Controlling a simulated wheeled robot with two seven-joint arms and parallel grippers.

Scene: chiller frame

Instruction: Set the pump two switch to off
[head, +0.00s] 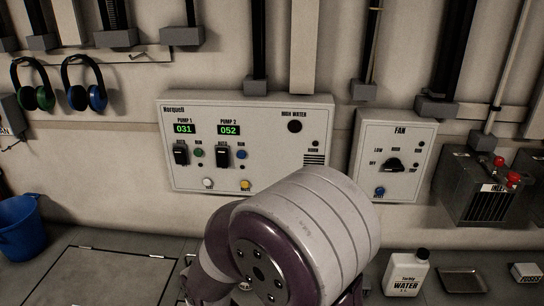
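The pump panel (270,179) is a pale box on the wall. Its pump two switch (222,154) is a black switch under the PUMP 2 display (228,130), which reads 052 in green. I cannot tell which position the switch is in. The similar pump one switch (181,153) is to its left, under a display reading 031. A large purple and white link of my arm fills the bottom middle and covers the panel's lower right edge. Neither gripper shows in the head view.
A FAN box (403,190) with a black knob (393,165) is right of the panel. A white water bottle (405,273), a metal tray (463,281) and a fuses box (526,272) stand at the lower right. Ear defenders (83,96) hang at left above a blue bucket (22,226).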

